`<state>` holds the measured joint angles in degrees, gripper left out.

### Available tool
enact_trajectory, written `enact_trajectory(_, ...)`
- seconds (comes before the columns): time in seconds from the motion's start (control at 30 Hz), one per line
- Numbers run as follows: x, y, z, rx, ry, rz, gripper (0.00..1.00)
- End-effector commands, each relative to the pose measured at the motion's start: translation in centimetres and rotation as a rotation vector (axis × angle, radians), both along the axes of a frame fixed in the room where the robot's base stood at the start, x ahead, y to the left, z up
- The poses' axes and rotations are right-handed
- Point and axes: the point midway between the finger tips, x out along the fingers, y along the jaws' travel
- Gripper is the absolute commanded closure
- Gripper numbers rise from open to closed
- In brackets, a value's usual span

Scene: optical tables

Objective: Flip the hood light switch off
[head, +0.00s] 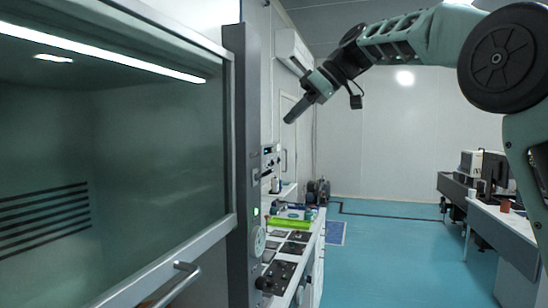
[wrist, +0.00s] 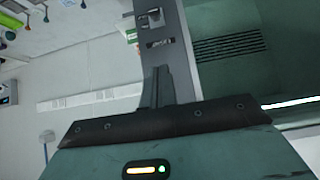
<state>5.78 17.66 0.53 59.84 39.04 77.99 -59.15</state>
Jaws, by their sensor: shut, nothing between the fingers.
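The hood (head: 110,130) fills the left of the head view, its glass sash lowered at least partly and its light strip (head: 110,52) lit. The lit strip also shows in the wrist view (wrist: 290,103). A grey post (head: 240,130) forms the hood's right edge. In the wrist view the post (wrist: 182,60) carries a small dark switch-like fitting (wrist: 150,17) with a label beside it; its position is too small to read. My gripper (head: 289,120) is shut and empty, tilted down, right of the post. In the wrist view its fingers (wrist: 157,78) overlap the post, apart from the fitting.
A horizontal handle (head: 172,286) sticks out below the sash. A side bench (head: 318,235) with dark panels and a green item runs back beyond the post. A desk (head: 505,220) with monitors stands at right. The blue floor between is clear.

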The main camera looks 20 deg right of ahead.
Motion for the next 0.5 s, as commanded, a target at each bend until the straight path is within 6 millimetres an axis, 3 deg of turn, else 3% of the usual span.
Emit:
enact_trajectory(0.17,0.7,1.2,-1.2,0.0,0.003,0.003,1.0)
enact_trajectory(0.5,3.6,5.2,-5.8,0.0,0.006,0.002,1.0)
